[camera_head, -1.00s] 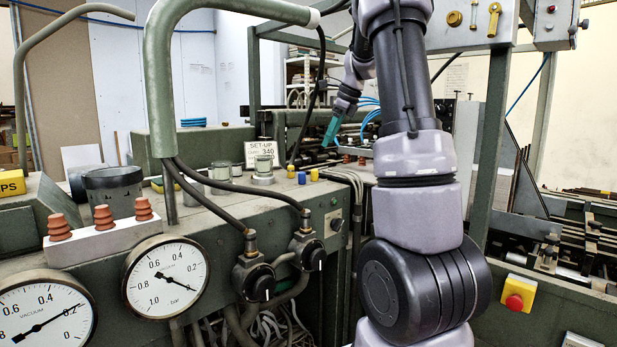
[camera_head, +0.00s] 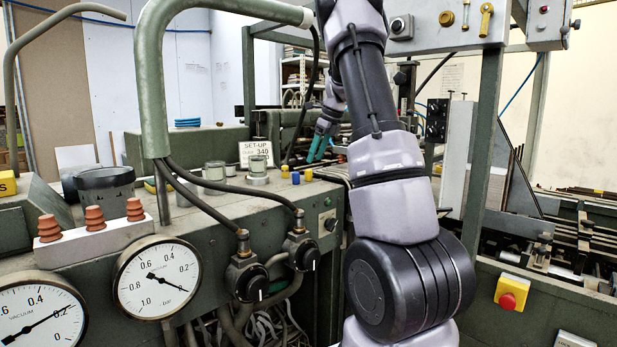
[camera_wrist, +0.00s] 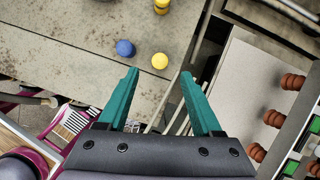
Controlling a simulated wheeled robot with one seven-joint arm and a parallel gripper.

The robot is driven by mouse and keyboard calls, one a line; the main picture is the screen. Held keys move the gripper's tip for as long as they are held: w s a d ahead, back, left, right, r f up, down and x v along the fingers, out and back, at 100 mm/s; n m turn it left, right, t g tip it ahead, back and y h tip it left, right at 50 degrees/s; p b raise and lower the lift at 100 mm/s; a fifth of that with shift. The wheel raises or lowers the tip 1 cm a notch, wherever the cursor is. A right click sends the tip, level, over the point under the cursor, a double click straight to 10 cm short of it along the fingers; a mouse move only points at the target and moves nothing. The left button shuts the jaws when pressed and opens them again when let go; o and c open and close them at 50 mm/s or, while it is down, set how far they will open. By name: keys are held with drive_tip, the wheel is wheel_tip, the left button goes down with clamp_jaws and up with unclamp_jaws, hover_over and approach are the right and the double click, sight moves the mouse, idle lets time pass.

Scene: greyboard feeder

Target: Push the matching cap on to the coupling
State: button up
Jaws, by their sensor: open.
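My gripper (camera_head: 317,156) is open and empty, its teal fingers pointing down over the back of the green machine top. In the wrist view the gripper (camera_wrist: 160,75) has clear space between its fingertips. A round blue cap (camera_wrist: 125,48) and a round yellow cap (camera_wrist: 160,61) stand apart on the worn deck just beyond the fingertips; the yellow one lines up with the gap. The blue cap (camera_head: 295,178) and yellow cap (camera_head: 308,175) also show in the head view. A taller yellow piece (camera_wrist: 161,6) is cut by the wrist view's top edge; I cannot tell whether it is the coupling.
A thick green pipe (camera_head: 152,90) rises in front. Red bellows cups (camera_wrist: 293,82) stand on a pale plate to the right. The deck around the caps is mostly clear.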

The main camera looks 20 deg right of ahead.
sight(309, 170)
drive_tip(key=shift+w+a+f, duration=0.15)
drive_tip(key=shift+w+f, duration=0.05)
drive_tip(key=shift+f, duration=0.5)
drive_tip(key=shift+x, duration=2.6)
drive_tip(key=shift+w+a+r, duration=0.1)
drive_tip(key=shift+w, duration=0.05)
drive_tip(key=shift+c, duration=0.3)
clamp_jaws()
